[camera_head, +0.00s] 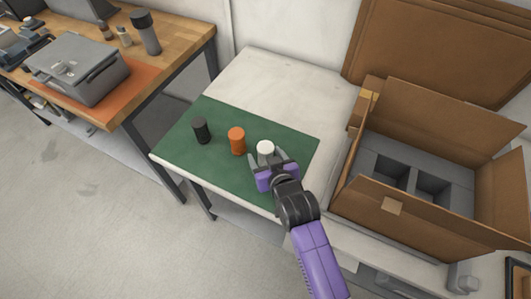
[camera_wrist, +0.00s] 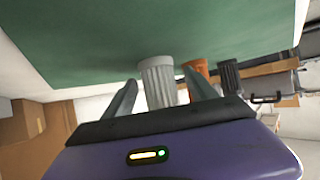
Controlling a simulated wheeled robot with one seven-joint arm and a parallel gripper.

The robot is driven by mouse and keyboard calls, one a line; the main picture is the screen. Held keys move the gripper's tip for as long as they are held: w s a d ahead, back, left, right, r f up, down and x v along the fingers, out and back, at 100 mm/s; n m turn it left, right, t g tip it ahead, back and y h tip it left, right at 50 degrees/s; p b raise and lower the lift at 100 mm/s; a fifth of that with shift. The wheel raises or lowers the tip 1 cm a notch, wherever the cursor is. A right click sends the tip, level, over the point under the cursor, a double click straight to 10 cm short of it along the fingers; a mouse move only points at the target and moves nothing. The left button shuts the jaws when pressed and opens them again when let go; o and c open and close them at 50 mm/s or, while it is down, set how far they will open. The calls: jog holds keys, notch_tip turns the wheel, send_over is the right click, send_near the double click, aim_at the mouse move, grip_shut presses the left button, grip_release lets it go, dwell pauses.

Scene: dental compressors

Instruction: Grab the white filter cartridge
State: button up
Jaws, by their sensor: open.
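The white filter cartridge (camera_head: 265,149) stands upright on a green mat (camera_head: 221,180) on the light table. In the wrist view the cartridge (camera_wrist: 158,82) is ribbed and sits between the two fingers, with a gap seen on each side. My gripper (camera_head: 267,163) is open around it, at the right part of the mat; in the wrist view my gripper (camera_wrist: 162,98) holds nothing. An orange cartridge (camera_head: 237,141) stands just left of the white one, and a black cartridge (camera_head: 201,130) stands further left. The lower part of the white cartridge is partly hidden by my gripper in the head view.
An open cardboard box (camera_head: 440,208) with grey compartments stands to the right. A wooden workbench (camera_head: 186,46) at the upper left holds a grey device (camera_head: 79,69) and a dark-capped bottle (camera_head: 146,34). The table behind the mat is clear.

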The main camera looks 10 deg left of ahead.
grip_shut()
dwell(0.3)
